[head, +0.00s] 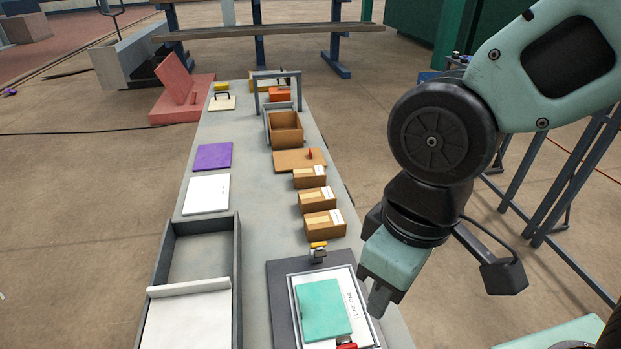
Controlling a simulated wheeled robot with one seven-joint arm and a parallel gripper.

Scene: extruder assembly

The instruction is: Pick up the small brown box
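Several brown boxes are on the long grey table. Three small closed ones with white labels stand in a row on its right half: a far one (307,179), a middle one (316,201) and a near one (322,226). A larger brown box (284,131) with an open top stands farther back by a grey frame. I cannot tell which box the task means. My gripper (379,304) points down at the table's right edge, nearer to me than the boxes and apart from them. Its fingers are seen edge-on, so its opening is hidden.
A teal block (323,306) lies on a framed white panel beside my gripper. A grey tray (235,270) is at the near left. White (206,194) and purple (213,156) plates lie left. A brown board (291,160) lies behind the small boxes. The table's middle strip is clear.

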